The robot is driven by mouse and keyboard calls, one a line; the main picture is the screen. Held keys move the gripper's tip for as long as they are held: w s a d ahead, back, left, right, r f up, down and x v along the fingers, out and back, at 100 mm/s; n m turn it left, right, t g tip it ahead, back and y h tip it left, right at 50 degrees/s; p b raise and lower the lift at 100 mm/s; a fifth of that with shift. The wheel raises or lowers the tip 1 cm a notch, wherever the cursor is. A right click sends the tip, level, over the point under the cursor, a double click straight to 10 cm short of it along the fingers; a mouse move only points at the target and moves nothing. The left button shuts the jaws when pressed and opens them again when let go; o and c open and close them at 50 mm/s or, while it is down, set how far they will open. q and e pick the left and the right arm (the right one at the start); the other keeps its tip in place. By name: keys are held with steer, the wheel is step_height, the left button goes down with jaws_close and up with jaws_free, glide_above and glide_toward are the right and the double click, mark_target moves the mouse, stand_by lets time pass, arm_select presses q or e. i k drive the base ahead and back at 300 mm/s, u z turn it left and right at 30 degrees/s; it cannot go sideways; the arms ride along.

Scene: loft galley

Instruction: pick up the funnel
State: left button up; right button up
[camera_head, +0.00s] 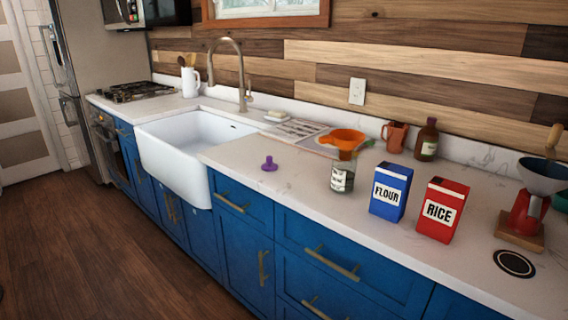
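An orange funnel-shaped bowl (342,138) shows on the counter right of the sink, with a narrower lower part directly behind or above a labelled glass jar (342,178). I cannot tell whether it rests on the jar or stands behind it. A small purple piece (269,164) with a flared base and an upright stem stands alone near the counter's front edge, left of the jar. Neither of my grippers is in view.
A blue flour box (390,191) and a red rice box (442,210) stand right of the jar. A brown bottle (427,140) and a copper-coloured mug (395,136) are behind. A red grinder (527,213) stands far right. The white sink (185,150) is left.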

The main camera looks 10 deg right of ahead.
mark_target(346, 140)
steer(key=u, duration=2.05)
steer(key=i, duration=0.2)
steer(key=z, duration=1.05)
steer(key=i, duration=0.85)
steer(key=z, duration=0.55)
